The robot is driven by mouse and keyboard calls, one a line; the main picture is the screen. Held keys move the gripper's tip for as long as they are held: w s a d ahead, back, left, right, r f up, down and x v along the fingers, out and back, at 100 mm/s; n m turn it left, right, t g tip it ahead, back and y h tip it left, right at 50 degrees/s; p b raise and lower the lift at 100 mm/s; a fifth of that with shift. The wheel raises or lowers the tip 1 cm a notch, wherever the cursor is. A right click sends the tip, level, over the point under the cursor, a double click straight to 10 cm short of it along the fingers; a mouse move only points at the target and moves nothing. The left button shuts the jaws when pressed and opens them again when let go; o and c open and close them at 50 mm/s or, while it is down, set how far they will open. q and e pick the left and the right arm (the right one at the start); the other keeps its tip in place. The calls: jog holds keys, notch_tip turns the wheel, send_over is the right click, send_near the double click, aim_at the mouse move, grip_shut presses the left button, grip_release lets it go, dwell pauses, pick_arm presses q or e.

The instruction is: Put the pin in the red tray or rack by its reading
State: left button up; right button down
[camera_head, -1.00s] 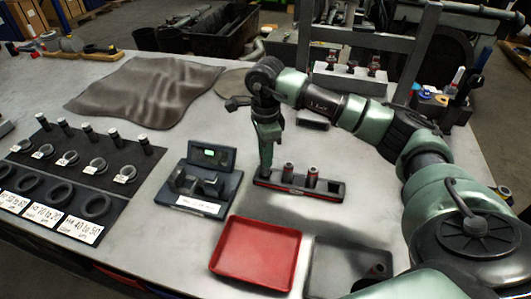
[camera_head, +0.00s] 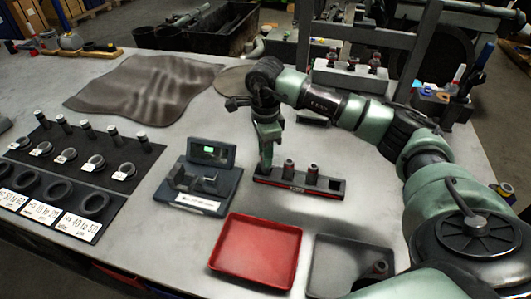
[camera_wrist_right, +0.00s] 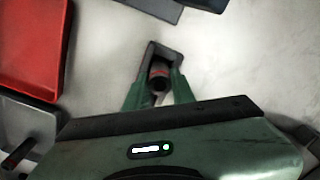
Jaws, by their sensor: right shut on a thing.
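My right gripper (camera_head: 266,168) is at the left end of the dark rack (camera_head: 325,194) with a red front strip. In the right wrist view, its fingers (camera_wrist_right: 158,95) are shut on a dark pin with a reddish band (camera_wrist_right: 158,76). The held pin is over or in the rack's end slot; its depth is hidden. The red tray (camera_head: 256,252) is empty in front of the rack. It also shows in the right wrist view (camera_wrist_right: 30,45). My left gripper is not in view.
A gauge (camera_head: 205,182) with a small lit display, unreadable, stands left of the rack. A grey tray (camera_head: 335,262) right of the red tray holds a dark pin (camera_head: 378,269). A mat with rings, pins and labels (camera_head: 75,180) lies at left. A crumpled cloth (camera_head: 145,88) lies behind.

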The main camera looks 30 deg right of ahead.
jog(key=shift+f+b, duration=0.4)
jog(key=shift+b, duration=0.05)
dwell(0.3)
jog(key=c, duration=0.7)
grip_release()
jog(key=shift+r, duration=0.1)
jog(key=shift+r+p, duration=2.5)
jog(key=shift+r, duration=1.45)
